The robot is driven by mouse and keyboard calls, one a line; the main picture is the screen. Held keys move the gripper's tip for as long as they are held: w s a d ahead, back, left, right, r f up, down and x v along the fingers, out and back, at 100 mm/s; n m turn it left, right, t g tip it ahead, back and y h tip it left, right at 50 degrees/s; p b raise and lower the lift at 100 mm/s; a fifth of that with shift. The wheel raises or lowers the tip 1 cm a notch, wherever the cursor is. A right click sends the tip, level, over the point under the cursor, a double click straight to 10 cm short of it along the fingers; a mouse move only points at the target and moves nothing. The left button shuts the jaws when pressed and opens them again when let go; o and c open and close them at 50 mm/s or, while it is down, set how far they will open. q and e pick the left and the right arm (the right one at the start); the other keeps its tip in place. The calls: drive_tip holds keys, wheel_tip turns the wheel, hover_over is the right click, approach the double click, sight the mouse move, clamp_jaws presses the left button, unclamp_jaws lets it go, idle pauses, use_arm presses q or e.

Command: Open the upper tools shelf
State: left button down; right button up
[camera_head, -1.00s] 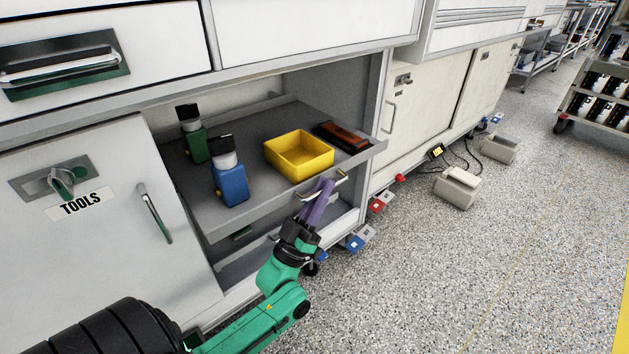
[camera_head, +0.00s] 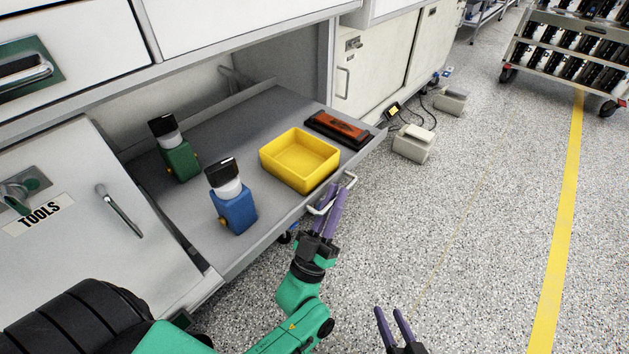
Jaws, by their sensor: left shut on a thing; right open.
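The upper tools shelf (camera_head: 273,97) is a grey tray pulled well out of the cabinet. It carries a green tool (camera_head: 180,160), a blue tool (camera_head: 236,212), a yellow bin (camera_head: 301,158) and a flat orange-black item (camera_head: 338,129). My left gripper (camera_head: 331,201) is shut on the pale shelf handle (camera_head: 348,183) at the tray's front edge. The fingers cover part of the handle. My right gripper (camera_head: 391,319) is open and empty above the floor at the bottom of the view.
The cabinet door marked TOOLS (camera_head: 65,220) stands at the left. White drawers (camera_head: 225,30) overhang the shelf. Grey boxes (camera_head: 412,146) with cables sit on the floor beyond it. A loaded cart (camera_head: 570,45) stands at the back right. The speckled floor at right is clear.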

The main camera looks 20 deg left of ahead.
use_arm(q)
drive_tip(key=shift+s+d+f+p, duration=0.1)
drive_tip(key=shift+s+d, duration=0.15)
drive_tip(key=shift+d, duration=0.55)
drive_tip(key=shift+s+d+p, duration=0.1)
drive_tip(key=shift+s+d, duration=0.15)
drive_tip(key=shift+d, duration=0.5)
drive_tip(key=shift+s+d+f+p, duration=0.1)
drive_tip(key=shift+s+d, duration=0.15)
drive_tip(key=shift+d, duration=0.55)
drive_tip(key=c, duration=1.2)
unclamp_jaws()
drive_tip(key=shift+r, duration=0.1)
drive_tip(key=v, duration=1.4)
drive_tip(key=shift+s+f, duration=0.2)
